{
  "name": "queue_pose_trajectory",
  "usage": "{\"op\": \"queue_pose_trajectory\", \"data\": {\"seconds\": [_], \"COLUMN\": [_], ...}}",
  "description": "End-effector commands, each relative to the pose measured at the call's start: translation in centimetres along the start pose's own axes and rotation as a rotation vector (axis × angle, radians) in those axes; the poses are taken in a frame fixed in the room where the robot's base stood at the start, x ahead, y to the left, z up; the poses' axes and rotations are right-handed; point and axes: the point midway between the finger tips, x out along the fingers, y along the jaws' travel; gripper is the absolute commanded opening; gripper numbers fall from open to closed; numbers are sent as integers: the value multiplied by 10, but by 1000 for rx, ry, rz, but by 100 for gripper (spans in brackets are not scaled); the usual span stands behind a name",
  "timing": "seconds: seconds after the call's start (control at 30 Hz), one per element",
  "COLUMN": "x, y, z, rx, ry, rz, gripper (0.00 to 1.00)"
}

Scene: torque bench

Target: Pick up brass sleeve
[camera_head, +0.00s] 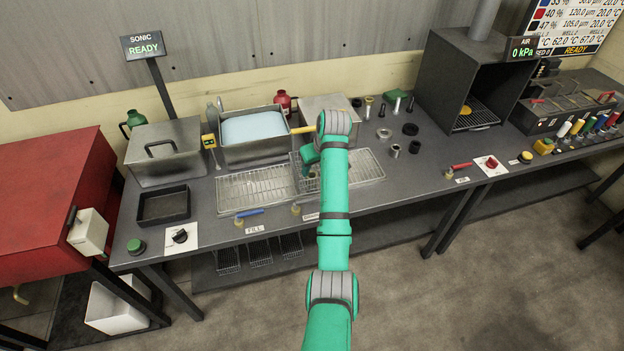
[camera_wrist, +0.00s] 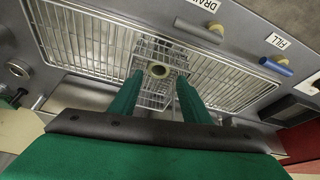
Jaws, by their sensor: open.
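A small brass-coloured ring with a dark hole, which looks like the end of the brass sleeve (camera_wrist: 151,66), shows in the wrist view inside a small wire basket (camera_wrist: 150,100). My gripper (camera_wrist: 160,82) is open, with its two green fingers on either side of the ring and apart from it. In the head view my gripper (camera_head: 308,172) points down over the wire draining rack on the bench. My arm and gripper partly hide the basket there, and the sleeve is hard to make out. I cannot tell the height of the fingertips above it.
The wire rack (camera_head: 245,190) lies along the bench front, with a blue-handled valve (camera_head: 249,212) before it. An open bath (camera_head: 253,128) and a lidded box (camera_head: 165,152) stand behind and left. Several small metal parts stand right of my arm, near a dark open-fronted oven (camera_head: 437,88).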

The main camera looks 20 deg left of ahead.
Motion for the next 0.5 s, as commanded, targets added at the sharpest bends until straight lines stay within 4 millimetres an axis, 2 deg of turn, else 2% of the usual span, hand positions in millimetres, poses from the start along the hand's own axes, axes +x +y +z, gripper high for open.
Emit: {"op": "queue_pose_trajectory", "data": {"seconds": [0.13, 0.3, 0.5], "x": [10, 34, 52], "y": [2, 1, 2], "z": [2, 4, 3], "rx": [5, 7, 7], "ry": [-1, -2, -1], "rz": [1, 1, 2], "gripper": [43, 43, 43]}}
